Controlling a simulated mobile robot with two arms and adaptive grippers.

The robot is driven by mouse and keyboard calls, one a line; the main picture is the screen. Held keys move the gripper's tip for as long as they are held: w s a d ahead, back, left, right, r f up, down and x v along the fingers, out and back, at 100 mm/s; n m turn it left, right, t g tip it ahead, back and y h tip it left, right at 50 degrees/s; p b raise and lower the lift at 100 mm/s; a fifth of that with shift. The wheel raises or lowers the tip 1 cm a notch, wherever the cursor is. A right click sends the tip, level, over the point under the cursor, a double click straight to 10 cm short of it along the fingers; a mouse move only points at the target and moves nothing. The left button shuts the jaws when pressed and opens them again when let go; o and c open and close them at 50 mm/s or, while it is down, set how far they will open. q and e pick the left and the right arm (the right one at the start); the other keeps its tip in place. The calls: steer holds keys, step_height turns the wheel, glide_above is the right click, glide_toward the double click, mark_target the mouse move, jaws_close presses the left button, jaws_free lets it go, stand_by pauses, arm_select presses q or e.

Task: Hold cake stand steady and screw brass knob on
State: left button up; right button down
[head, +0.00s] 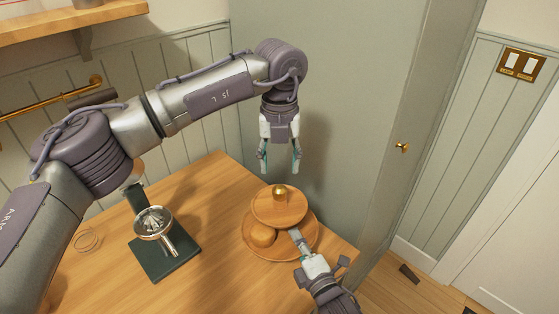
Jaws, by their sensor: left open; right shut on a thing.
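The cake stand is wooden with two tiers: a small upper plate (268,211) above a wider lower plate (301,251). The brass knob (280,190) is at the centre of the upper plate, upright. Whether its thread is engaged cannot be seen. My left gripper (280,168) points down, open and empty, a little above and behind the knob in the picture. The exact part gripped is partly hidden.
A metal juicer or strainer (154,221) stands on a dark green board (164,255) at left, near wire rings (88,240). A grey-green panel (325,100) rises close behind the stand. The table's right edge is near.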

mark_target(279, 187)
steer(key=shift+f, duration=0.15)
arm_select(q)
steer(key=shift+f, duration=4.05)
jaws_close()
steer(key=m, duration=0.6)
steer(key=shift+m, duration=0.4)
steer(key=m, duration=0.4)
steer(key=shift+m, duration=0.4)
steer(key=shift+o, duration=0.8)
jaws_free()
